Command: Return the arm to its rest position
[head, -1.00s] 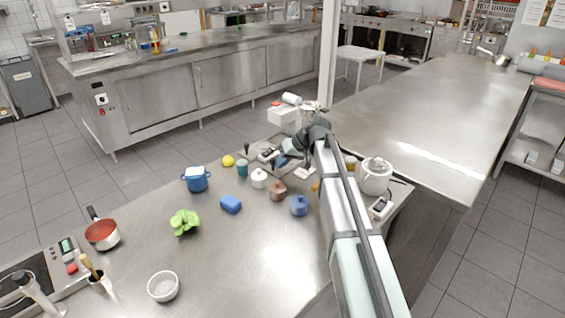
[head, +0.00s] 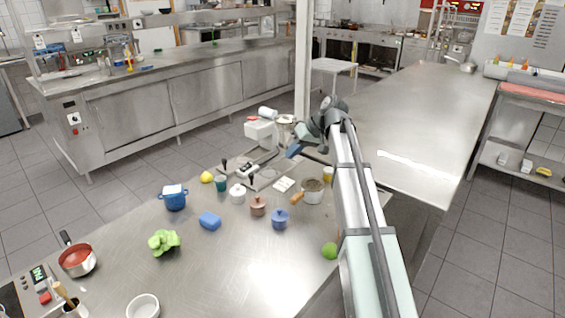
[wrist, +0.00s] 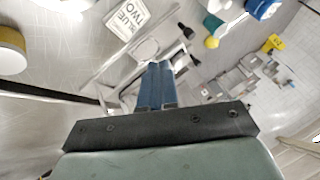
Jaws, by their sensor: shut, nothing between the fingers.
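My arm reaches from the bottom right of the head view up over the right part of the steel counter (head: 200,270). My gripper (head: 292,152) is at its far end, above the counter's far right part, with its blue fingers pointing left and down. In the wrist view the blue fingers (wrist: 156,84) are together, with nothing held between them.
A saucepan (head: 313,190), a blue pot (head: 279,219), a brown pot (head: 258,206) and a white pot (head: 237,194) stand left of my arm. A green ball (head: 329,251) lies beside it. A white appliance (head: 260,131) stands near the gripper. The floor at right is clear.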

